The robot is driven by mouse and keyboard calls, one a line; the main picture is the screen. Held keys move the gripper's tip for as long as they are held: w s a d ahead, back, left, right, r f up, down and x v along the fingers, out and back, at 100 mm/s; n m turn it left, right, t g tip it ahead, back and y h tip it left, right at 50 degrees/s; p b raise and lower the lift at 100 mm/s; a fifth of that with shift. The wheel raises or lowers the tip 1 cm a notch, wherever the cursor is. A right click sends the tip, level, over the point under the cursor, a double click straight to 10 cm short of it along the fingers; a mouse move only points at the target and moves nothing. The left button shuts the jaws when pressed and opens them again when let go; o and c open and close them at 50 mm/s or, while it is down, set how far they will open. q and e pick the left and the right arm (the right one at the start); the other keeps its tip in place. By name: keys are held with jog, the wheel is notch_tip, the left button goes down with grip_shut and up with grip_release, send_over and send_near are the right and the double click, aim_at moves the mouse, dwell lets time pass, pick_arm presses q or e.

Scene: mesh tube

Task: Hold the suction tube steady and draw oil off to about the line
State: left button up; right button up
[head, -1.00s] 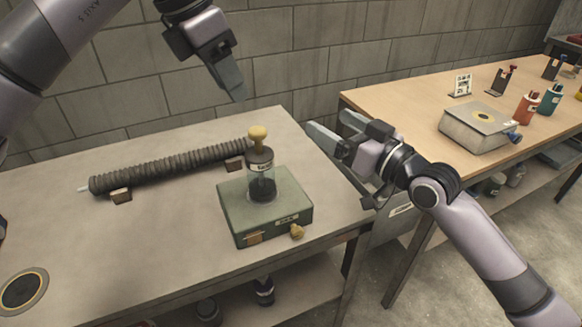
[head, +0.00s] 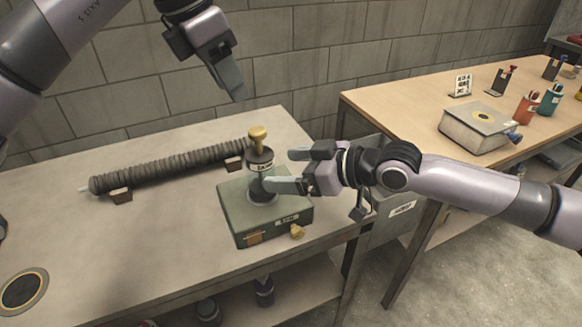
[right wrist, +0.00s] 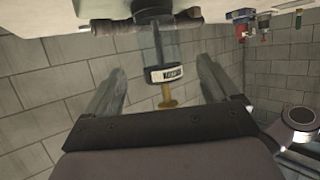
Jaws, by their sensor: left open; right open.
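A clear cylinder (head: 257,177) with a dark, labelled cap (head: 260,161) and a yellow knob (head: 258,134) on top stands upright on a green box (head: 236,214). In the right wrist view the cylinder (right wrist: 173,50) appears upside down, with its knob lowest, between my two separated fingers. My right gripper (head: 278,170) is open at the cylinder's right side. Its nearer finger crosses in front of the lower glass and hides part of it. I cannot tell whether it touches. My left gripper (head: 236,92) is open and empty, high up behind the knob. No line on the glass can be made out.
A dark ribbed tube (head: 170,167) lies on small brown cradles at the back of the grey table (head: 130,245). A round ringed disc (head: 21,290) lies at front left. A wooden table (head: 400,105) with a grey box and bottles stands at right. The grey table's front middle is clear.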

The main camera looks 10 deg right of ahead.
aim_at(273, 169)
jog(key=shift+x, duration=3.55)
jog(key=shift+f, duration=0.1)
jog(key=shift+d, duration=0.1)
jog(key=c, duration=1.2)
